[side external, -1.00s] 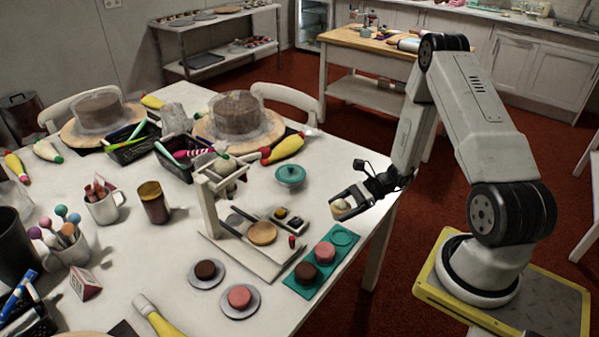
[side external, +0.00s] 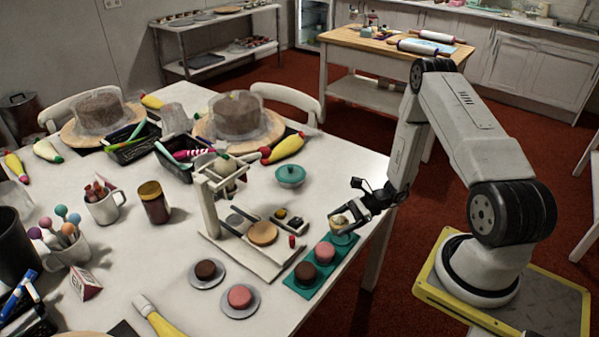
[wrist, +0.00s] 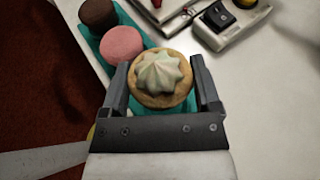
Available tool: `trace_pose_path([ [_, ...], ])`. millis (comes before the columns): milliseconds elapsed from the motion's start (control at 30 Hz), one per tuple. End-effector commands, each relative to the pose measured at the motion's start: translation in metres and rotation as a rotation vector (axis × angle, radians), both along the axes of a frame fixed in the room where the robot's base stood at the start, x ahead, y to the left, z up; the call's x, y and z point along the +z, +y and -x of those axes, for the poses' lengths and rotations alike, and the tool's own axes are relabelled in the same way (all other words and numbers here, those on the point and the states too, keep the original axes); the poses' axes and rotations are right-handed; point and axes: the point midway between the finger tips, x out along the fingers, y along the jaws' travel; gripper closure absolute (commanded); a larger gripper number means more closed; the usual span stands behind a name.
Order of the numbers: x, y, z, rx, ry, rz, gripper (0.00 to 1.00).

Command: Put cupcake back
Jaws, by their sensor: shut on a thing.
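The cupcake (wrist: 161,82) has a tan base and a swirl of pale cream on top. It sits between the two fingers of my gripper (wrist: 161,90), which is shut on it. In the side view my gripper (side external: 345,221) holds the cupcake (side external: 338,221) over the far end of the teal tray (side external: 298,287). The tray's other places hold a pink cake (side external: 325,252) and a brown cake (side external: 305,271). The far place is mostly hidden under the cupcake and gripper. I cannot tell whether the cupcake touches the tray.
A wooden stand (side external: 210,210) with a round tan disc (side external: 262,233) is left of the tray. A small dark-topped device (side external: 289,220) is close by. Brown and pink cakes on grey plates (side external: 240,301) are at the front.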

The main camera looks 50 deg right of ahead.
Motion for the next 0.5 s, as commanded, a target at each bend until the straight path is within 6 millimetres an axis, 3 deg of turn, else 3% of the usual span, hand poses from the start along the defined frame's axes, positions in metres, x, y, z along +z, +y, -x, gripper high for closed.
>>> trace_pose_path([
  [200,-0.019,0.0,0.0,0.0,0.001,-0.001,0.88],
  [500,-0.023,0.0,0.0,0.0,0.0,0.0,0.88],
])
